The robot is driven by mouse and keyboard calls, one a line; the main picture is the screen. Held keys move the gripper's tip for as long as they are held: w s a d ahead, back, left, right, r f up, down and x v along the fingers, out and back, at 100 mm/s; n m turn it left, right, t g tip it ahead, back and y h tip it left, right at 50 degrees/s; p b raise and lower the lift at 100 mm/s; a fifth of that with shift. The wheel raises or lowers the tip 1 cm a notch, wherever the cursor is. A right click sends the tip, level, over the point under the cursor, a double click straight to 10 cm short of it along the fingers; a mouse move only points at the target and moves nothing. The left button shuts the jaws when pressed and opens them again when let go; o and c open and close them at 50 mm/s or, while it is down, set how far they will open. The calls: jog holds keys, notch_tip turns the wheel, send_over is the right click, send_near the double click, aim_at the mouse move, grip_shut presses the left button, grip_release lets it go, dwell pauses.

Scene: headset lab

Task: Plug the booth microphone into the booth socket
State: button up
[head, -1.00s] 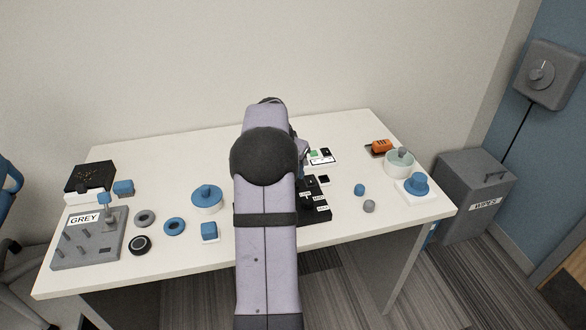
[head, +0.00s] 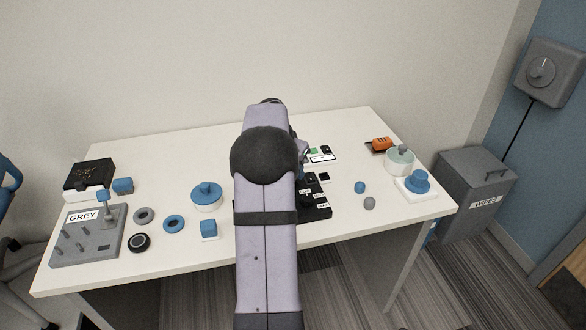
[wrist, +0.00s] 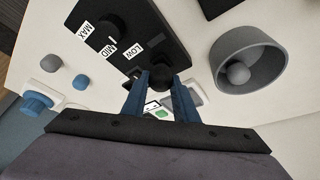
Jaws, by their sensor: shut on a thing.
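In the wrist view my gripper (wrist: 162,98) has its two blue fingers closed around a dark rounded thing (wrist: 180,98), which looks like a microphone head; I cannot tell for certain. It hangs over the table beside a black panel (wrist: 140,20) with MAX, MID and LOW labels. In the head view my arm covers the gripper and what it holds. The black panel (head: 318,211) shows partly to the right of my arm. I cannot make out the booth socket for certain; a white card with a green patch (wrist: 160,113) lies under the fingers.
A grey bowl with a ball knob (wrist: 222,50) stands right of the fingers in the wrist view. In the head view a grey board marked GREY (head: 70,250) and a blue-lidded pot (head: 206,205) stand left, an orange device (head: 381,143) and a blue knob (head: 417,181) right.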

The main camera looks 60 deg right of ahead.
jog(key=shift+f+b, duration=0.3)
jog(key=shift+f, duration=0.2)
jog(key=o, duration=1.1)
jog(key=shift+r, duration=0.1)
jog(key=v, duration=0.7)
jog(key=shift+b, duration=0.3)
jog(key=shift+a+r, duration=0.1)
jog(key=shift+r, duration=0.05)
